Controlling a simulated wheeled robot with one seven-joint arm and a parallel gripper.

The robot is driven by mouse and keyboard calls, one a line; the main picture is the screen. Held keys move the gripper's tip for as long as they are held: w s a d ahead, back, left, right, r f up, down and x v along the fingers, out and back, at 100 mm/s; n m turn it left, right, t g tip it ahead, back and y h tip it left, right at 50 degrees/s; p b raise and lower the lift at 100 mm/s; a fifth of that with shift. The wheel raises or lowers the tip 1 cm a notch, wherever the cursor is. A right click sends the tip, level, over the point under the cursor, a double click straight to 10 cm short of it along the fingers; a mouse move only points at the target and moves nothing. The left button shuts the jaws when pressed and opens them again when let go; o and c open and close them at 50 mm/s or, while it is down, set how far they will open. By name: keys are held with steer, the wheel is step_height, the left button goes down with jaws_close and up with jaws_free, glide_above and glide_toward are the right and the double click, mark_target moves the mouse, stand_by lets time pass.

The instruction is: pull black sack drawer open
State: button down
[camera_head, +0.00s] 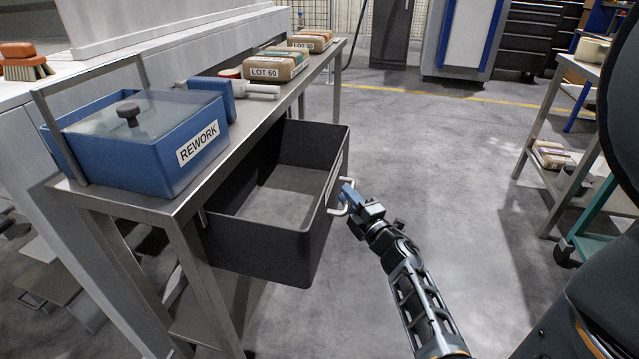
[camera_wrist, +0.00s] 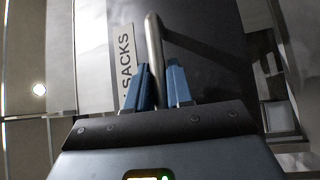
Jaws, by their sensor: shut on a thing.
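The black sack drawer (camera_head: 265,243) sticks well out from under the bench top, and its inside looks empty. Its pale bar handle (camera_head: 337,205) is on the front face, and in the wrist view the handle bar (camera_wrist: 154,50) runs between my blue fingers. A white label reading SACKS (camera_wrist: 124,65) is on the drawer front beside the handle. My gripper (camera_head: 346,198) is shut on the handle, with its fingertips (camera_wrist: 162,85) on either side of the bar. The drawer's rear part is hidden under the bench top.
A blue REWORK bin (camera_head: 150,150) with a clear lid stands on the bench (camera_head: 190,200). Sacks labelled LOT 60 (camera_head: 275,67) and another sack (camera_head: 310,41) lie farther back. Open floor (camera_head: 430,150) lies right of the drawer. A shelf rack with a sack (camera_head: 552,155) stands at right.

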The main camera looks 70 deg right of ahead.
steer(key=s+p, duration=0.1)
steer(key=s, duration=0.6)
steer(key=shift+s+d, duration=0.25)
steer(key=shift+s, duration=0.05)
steer(key=c, duration=1.1)
jaws_free()
steer(key=v, duration=0.7)
steer(key=shift+s+a, duration=0.25)
steer(key=shift+s, duration=0.05)
steer(key=shift+f, duration=0.1)
